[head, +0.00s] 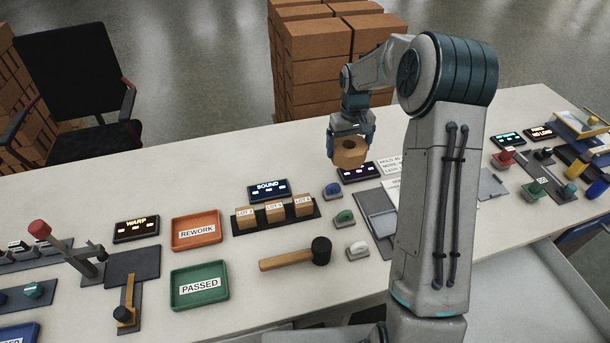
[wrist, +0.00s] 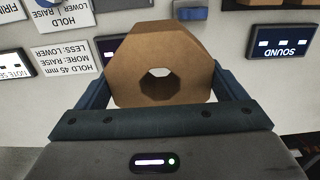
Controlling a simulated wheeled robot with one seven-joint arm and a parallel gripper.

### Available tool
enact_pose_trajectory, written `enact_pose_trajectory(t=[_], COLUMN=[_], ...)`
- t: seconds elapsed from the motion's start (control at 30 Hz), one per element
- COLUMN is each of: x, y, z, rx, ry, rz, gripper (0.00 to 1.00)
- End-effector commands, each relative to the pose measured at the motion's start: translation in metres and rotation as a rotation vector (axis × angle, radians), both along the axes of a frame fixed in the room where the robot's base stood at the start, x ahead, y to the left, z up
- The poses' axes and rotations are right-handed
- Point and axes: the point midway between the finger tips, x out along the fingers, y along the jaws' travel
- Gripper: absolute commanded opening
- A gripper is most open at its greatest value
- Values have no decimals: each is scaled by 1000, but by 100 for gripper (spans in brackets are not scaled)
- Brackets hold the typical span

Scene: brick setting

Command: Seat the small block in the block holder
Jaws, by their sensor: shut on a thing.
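My gripper (head: 350,137) is shut on a brown eight-sided block with a hole through it (head: 350,154). It holds the block in the air above the back part of the bench. In the wrist view the block (wrist: 135,72) sits between the two blue fingers of my gripper (wrist: 163,85), with its hole facing the camera. A dark rack (head: 290,222) on the bench carries three small wooden blocks (head: 275,211) with LOT labels, left of and nearer than my gripper. I cannot tell whether this rack is the block holder.
A mallet (head: 290,257), an orange REWORK tray (head: 195,245) and a green PASSED tray (head: 180,298) lie on the bench. A SOUND display (head: 268,186) stands behind the rack.

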Motion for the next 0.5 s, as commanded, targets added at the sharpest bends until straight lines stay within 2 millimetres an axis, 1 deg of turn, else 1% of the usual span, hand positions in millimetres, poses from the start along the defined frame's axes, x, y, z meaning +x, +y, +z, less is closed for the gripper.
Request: enact_pose_trajectory(t=[0.03,0.3,0.4,0.5], x=[0,5,7,8], y=[10,66,84,97], z=[-4,-40,-51,-59], rx=[1,1,1,0], ry=[1,2,0,-1], rz=[4,-2,-4,-4], gripper=[56,56,56,56])
